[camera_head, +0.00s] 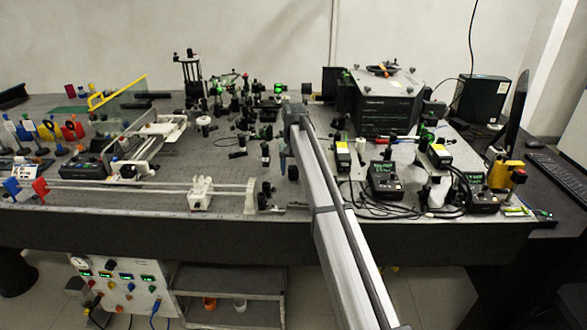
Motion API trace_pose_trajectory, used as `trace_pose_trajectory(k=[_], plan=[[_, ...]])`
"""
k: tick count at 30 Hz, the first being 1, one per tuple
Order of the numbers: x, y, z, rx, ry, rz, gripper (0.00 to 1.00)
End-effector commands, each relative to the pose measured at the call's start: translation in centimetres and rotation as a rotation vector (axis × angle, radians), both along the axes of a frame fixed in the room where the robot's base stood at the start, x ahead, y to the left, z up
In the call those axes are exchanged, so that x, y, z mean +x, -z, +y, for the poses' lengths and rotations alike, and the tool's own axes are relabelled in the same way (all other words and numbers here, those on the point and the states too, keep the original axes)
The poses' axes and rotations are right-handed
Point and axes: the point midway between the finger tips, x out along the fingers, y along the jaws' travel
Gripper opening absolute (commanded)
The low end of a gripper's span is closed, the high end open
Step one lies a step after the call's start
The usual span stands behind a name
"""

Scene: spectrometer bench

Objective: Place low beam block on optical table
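The optical table (225,172) is a long dark grey bench top across the view, crowded with equipment. My arm reaches from the bottom right up over the table's front edge. Its dark far end is over the middle of the table, and my gripper's fingers cannot be made out against the dark parts there. I cannot tell whether it is open, shut or holding something. No single thing can be picked out with certainty as the low beam block. Several small dark blocks and mounts stand in the middle, too small to tell apart, and my arm hides part of the table.
A white carriage (201,194) sits on a long rail near the front left. A large black instrument box (386,112) stands at the back right, with control boxes and cables before it. A monitor (517,112) stands far right. Small bare patches lie left of my arm.

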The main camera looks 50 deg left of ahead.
Motion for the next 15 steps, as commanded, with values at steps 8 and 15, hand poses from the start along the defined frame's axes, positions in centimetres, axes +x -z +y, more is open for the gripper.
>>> trace_pose_trajectory(k=[8,15], plan=[[0.0,0.0,0.0,0.000,0.000,0.000,0.70],[0.0,-1.6,0.0,0.001,0.000,-0.001,0.70]])
